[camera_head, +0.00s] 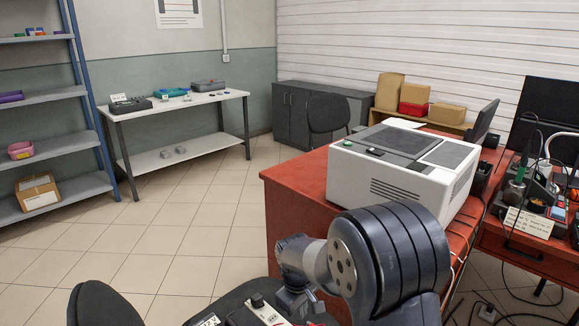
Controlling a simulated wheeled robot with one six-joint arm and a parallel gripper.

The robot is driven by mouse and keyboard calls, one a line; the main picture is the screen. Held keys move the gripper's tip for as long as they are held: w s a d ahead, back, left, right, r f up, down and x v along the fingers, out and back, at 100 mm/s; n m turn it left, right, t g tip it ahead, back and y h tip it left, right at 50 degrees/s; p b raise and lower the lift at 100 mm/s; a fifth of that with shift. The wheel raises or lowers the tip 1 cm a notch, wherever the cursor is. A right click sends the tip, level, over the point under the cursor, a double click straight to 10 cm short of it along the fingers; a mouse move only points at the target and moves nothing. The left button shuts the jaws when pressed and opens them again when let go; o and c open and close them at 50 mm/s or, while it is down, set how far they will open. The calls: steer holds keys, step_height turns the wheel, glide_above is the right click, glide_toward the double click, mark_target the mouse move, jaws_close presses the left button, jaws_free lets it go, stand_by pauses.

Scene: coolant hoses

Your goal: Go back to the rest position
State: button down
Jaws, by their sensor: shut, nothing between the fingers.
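My arm is folded low at the front of the head view, with its large dark joint in front of the red workbench (285,185). My gripper (297,303) is small and partly hidden at the bottom, just below the grey wrist and above my own base. It looks shut, and I see nothing held in it. The fingertips do not show clearly. No coolant hose can be made out in this view.
A white and grey machine (370,185) stands on the red bench, close behind my arm. A red desk (520,245) with tools and cables is at right, with cables on the floor. A white table (175,105) and a shelf (50,100) stand at left. Tiled floor (190,220) is clear.

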steer(key=shift+s+a+r+p, duration=0.1)
steer(key=shift+r+p, duration=0.1)
steer(key=shift+p, duration=0.6)
steer(key=f, duration=0.3)
steer(key=f+b, duration=0.1)
steer(key=f, duration=0.2)
steer(key=w+f+b, duration=0.1)
steer(key=f, duration=0.3)
steer(key=shift+d, duration=0.4)
